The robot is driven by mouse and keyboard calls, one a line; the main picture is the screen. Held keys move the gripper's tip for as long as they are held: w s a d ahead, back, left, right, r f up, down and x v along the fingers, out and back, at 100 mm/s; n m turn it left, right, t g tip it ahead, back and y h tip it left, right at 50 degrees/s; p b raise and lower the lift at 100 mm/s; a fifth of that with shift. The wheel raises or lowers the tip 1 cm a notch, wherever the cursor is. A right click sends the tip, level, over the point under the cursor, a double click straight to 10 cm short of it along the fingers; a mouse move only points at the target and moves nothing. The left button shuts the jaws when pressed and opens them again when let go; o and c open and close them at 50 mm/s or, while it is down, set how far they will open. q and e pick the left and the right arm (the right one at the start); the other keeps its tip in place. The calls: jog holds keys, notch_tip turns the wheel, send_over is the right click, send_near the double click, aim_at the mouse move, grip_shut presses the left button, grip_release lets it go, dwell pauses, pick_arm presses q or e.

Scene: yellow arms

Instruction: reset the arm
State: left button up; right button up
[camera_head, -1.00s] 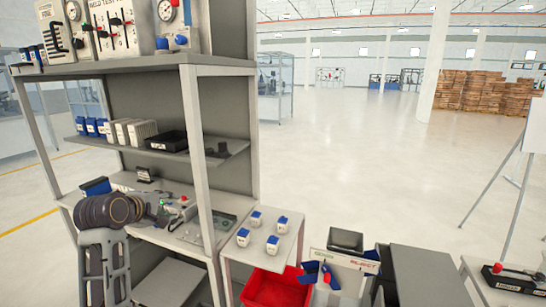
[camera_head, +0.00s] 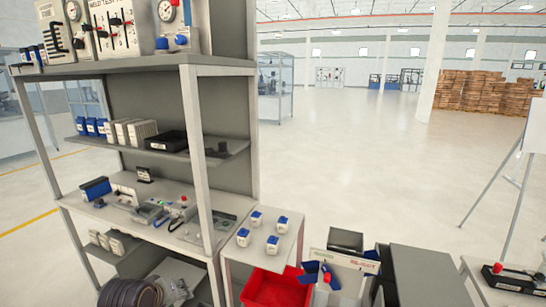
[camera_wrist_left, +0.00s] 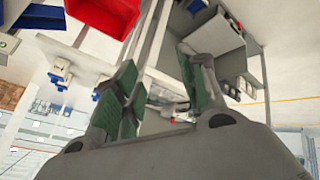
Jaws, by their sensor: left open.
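My left gripper (camera_wrist_left: 160,88) is open, with its two green-padded fingers spread and nothing between them in the left wrist view. My right gripper is not in view.
A grey shelf unit (camera_head: 197,150) stands at the left, with gauges on top and small boxes on its shelves. Open floor (camera_head: 370,170) lies beyond.

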pick_arm(q)
jog(key=s+d+f+m+g, duration=0.2)
jog(key=s+f+m, duration=0.3)
jog(key=s, duration=0.4)
jog(key=s+d+f+m+g, duration=0.2)
jog(key=s+d+f+m, duration=0.15)
jog(key=s+f, duration=0.5)
jog(key=s+a+f+g, duration=0.1)
jog(key=s+f, duration=0.1)
jog(key=f, duration=1.4)
jog(key=s+f, duration=0.2)
jog(key=f, duration=1.3)
jog(key=s+a+f, duration=0.2)
jog(key=s+f, duration=0.8)
jog(key=s, duration=0.1)
jog(key=s+a+f+g, duration=0.1)
jog(key=s+a+f, duration=0.1)
jog(key=s+f, duration=0.8)
jog(key=shift+s+m+g, duration=0.3)
jog(key=shift+s+m, duration=0.05)
jog(key=shift+s, duration=0.15)
